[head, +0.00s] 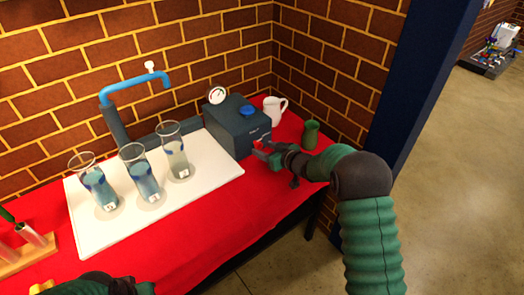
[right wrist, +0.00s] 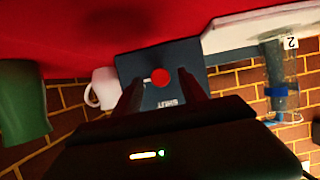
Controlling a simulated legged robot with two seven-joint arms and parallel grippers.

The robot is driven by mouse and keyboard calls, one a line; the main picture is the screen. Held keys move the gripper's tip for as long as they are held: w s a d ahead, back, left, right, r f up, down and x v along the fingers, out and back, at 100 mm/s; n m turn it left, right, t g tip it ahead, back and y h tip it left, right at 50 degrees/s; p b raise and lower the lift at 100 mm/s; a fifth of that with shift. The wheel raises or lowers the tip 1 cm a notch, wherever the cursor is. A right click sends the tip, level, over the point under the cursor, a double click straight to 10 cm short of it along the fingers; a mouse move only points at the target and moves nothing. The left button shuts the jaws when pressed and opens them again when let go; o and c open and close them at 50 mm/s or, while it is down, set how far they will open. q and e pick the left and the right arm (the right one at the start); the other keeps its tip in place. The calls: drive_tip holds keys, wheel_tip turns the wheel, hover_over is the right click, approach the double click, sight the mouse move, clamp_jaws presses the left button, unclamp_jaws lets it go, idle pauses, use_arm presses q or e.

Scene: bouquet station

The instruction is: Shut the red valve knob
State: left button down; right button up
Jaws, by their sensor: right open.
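The red valve knob (right wrist: 160,77) is on the front of a dark blue-grey box (head: 226,128), which also shows in the right wrist view (right wrist: 127,68). The word SHUT is printed on the box near the knob. My right gripper (head: 262,151) is at the box's front face. In the right wrist view its two fingers (right wrist: 159,88) are open, one on each side of the knob, with visible gaps. Contact cannot be made out. In the head view the gripper largely hides the knob. Part of my left arm shows at the bottom left; its jaws cannot be made out.
The box has a blue cap (head: 248,110) and a gauge (head: 217,95). A blue pipe (head: 135,87) rises behind several water glasses on a white board (head: 110,236).

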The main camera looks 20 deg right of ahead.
drive_tip(key=shift+x, duration=1.05)
clamp_jaws()
